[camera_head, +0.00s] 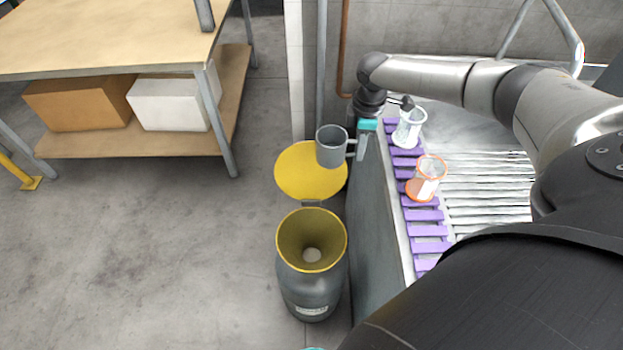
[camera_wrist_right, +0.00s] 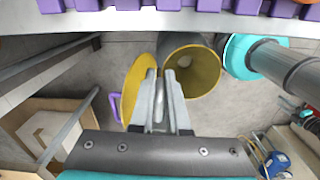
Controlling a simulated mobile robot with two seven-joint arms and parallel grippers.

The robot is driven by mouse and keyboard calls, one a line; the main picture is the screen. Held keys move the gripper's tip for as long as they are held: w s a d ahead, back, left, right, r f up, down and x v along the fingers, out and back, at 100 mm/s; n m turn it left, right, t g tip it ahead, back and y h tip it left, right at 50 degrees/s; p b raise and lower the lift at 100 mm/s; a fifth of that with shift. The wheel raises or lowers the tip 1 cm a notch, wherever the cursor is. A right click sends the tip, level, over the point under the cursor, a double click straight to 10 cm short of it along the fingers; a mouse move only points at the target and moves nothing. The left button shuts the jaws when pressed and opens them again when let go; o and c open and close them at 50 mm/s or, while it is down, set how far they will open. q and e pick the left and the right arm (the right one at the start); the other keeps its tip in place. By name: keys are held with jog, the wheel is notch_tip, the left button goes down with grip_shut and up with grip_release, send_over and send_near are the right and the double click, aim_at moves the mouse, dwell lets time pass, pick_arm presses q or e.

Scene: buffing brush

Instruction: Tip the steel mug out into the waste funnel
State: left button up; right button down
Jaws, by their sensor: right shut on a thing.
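The grey steel mug (camera_head: 329,157) is upright in the head view, its mouth facing up and its handle to the right. My right gripper (camera_head: 361,146) is shut on the mug's handle and holds it in the air. In the picture the mug overlaps the open yellow lid. The waste funnel (camera_head: 288,238), yellow inside, tops a dark drum below and left of the mug. In the right wrist view my right gripper's fingers (camera_wrist_right: 160,101) reach toward the funnel (camera_wrist_right: 205,73); the mug cannot be made out clearly there. What the mug contains is not visible. My left gripper is not in view.
The round yellow lid (camera_head: 297,172) stands open behind the funnel. A counter at the right has a purple slatted rack (camera_head: 430,231) with a clear beaker (camera_head: 408,133) and an orange-rimmed beaker (camera_head: 430,166). A wooden workbench (camera_head: 110,45) stands at the left; the floor between is clear.

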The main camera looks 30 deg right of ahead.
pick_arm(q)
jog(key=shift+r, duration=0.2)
pick_arm(e)
jog(key=shift+s+d+f+n, duration=0.1)
jog(key=shift+d+f+n, duration=0.1)
jog(key=shift+d, duration=0.4)
jog(key=shift+s+d+f+n, duration=0.1)
jog(key=shift+d+n, duration=0.1)
jog(key=shift+d, duration=0.4)
pick_arm(q)
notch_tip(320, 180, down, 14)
jog(key=b, duration=1.3)
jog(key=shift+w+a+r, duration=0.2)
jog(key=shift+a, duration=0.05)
pick_arm(e)
jog(key=s+a+f+t+h, duration=0.2)
jog(key=a+f+t+h, duration=0.1)
jog(key=f+h, duration=0.2)
jog(key=s+a+f+t+h, duration=0.1)
jog(key=a+f+t+h, duration=0.2)
jog(key=f+h, duration=0.3)
jog(key=shift+s+a+f, duration=0.35)
jog(key=shift+a+f, duration=0.25)
jog(key=shift+f, duration=0.4)
